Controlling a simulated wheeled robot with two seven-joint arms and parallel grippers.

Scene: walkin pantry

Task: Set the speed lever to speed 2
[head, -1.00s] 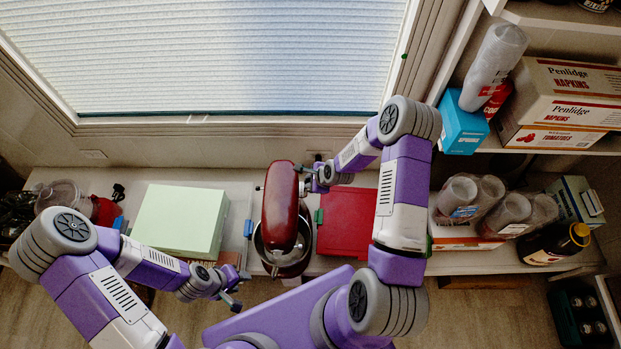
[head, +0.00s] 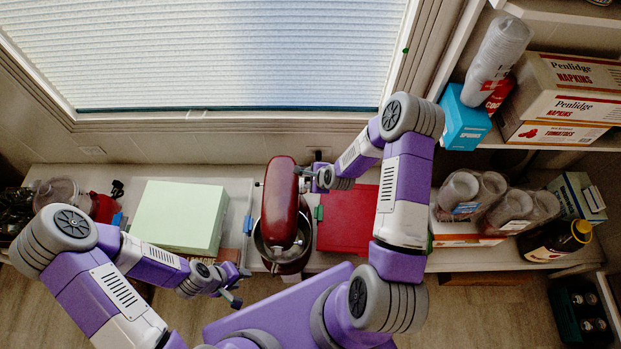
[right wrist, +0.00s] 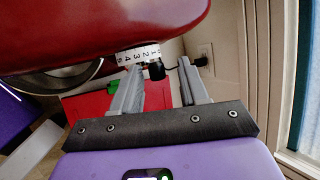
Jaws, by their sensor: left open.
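A red stand mixer (head: 281,203) stands on the counter with its steel bowl (head: 262,247) under the head; the head also fills the top of the right wrist view (right wrist: 90,30). A white number band (right wrist: 138,55) shows on its side, with a black speed lever knob (right wrist: 156,71) near the low-number end. The exact setting is hard to read. My right gripper (head: 304,175) is beside the mixer head; in the right wrist view its fingers (right wrist: 160,72) are apart, with the knob between them. My left gripper (head: 236,293) is open and empty, in front of the counter.
A pale green box (head: 181,217) stands left of the mixer, and a red box or board (head: 347,222) lies to its right. Wrapped plastic cups (head: 472,192) and a dark bottle (head: 556,241) are farther right. The window wall rises behind the counter.

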